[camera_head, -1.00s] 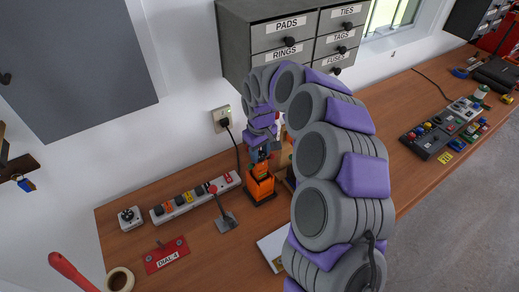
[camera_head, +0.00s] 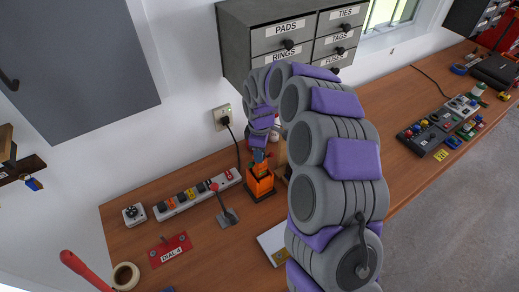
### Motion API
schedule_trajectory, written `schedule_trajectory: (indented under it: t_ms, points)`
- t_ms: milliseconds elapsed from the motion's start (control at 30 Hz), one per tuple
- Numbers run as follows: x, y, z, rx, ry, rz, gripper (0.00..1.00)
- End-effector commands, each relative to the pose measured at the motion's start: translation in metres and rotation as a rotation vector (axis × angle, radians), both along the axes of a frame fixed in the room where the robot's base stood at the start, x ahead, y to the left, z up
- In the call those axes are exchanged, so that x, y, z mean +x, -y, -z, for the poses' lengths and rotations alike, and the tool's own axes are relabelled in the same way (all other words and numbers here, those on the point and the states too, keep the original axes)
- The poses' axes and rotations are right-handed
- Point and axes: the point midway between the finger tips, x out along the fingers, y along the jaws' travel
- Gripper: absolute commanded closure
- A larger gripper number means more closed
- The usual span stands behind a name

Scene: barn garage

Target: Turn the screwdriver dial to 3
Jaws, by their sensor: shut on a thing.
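An orange and dark device, which looks like the screwdriver (camera_head: 262,185), stands upright on a dark base on the wooden bench, below the wall outlet. My gripper (camera_head: 259,157) is at its top, pointing down, and appears shut on the upper part of it. The fingers are small and partly merged with the device, so the exact grip is unclear. The dial and its numbers cannot be made out. My arm covers the area just right of the device.
A power strip (camera_head: 172,205), a red-topped lever (camera_head: 221,200) and a red "DIAL 4" plate (camera_head: 170,252) lie left of the device. Grey drawers (camera_head: 262,50) hang above. A tape roll (camera_head: 124,275) is front left.

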Motion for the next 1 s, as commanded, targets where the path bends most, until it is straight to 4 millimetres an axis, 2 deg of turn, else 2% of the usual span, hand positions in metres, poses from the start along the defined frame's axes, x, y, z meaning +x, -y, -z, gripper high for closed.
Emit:
schedule_trajectory:
  t_ms: [467, 500, 767, 1000]
  points:
    - [0.0003, 0.0000, 0.0004, 0.000, 0.000, -0.018, 0.91]
    - [0.0003, 0.0000, 0.0004, 0.000, 0.000, -0.018, 0.60]
    - [0.0000, -0.0001, 0.0000, 0.000, 0.001, -0.017, 0.35]
    - [0.0001, -0.0001, -0.0004, 0.000, 0.001, -0.017, 0.35]
